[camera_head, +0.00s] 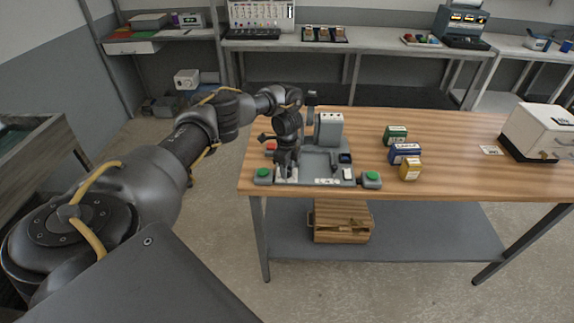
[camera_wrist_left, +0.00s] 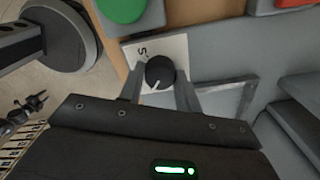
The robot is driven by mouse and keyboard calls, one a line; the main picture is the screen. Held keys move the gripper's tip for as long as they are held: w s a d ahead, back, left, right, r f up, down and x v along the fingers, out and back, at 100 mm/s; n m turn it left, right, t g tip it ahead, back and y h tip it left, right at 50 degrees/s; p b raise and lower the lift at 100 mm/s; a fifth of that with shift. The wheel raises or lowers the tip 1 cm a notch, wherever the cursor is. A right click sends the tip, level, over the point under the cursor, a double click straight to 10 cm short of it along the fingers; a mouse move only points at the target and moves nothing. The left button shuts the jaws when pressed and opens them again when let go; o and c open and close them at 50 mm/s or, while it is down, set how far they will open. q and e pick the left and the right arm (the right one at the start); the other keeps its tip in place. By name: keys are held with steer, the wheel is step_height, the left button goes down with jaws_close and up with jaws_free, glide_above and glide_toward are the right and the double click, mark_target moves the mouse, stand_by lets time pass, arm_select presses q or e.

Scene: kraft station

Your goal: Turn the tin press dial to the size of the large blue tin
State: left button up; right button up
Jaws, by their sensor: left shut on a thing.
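The tin press (camera_head: 329,130) is a grey machine near the left end of the wooden table. Its dial (camera_wrist_left: 159,71) is a small black knob with a white pointer line, on a white plate (camera_wrist_left: 178,46) where a letter like S shows. Other marks on the plate are hidden. My left gripper (camera_head: 286,172) points down at the press's front left; in the left wrist view its fingers (camera_wrist_left: 161,82) are shut on the knob from both sides. The large blue tin (camera_head: 405,154) stands right of the press, between a green tin (camera_head: 395,134) and a yellow tin (camera_head: 411,170). My right gripper is not in view.
Green buttons sit at the press's front left (camera_head: 263,173) and front right (camera_head: 372,177) corners; a red one (camera_head: 271,146) is behind. A white box machine (camera_head: 541,130) stands at the table's right.

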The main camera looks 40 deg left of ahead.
arm_select(q)
steer(key=shift+n+p, duration=0.4)
steer(key=shift+n, duration=0.5)
steer(key=o, duration=1)
steer(key=shift+c, duration=0.2)
steer(key=shift+r, duration=0.1)
steer(key=shift+r, duration=0.35)
step_height(320, 180, up, 10)
steer(key=p, duration=0.1)
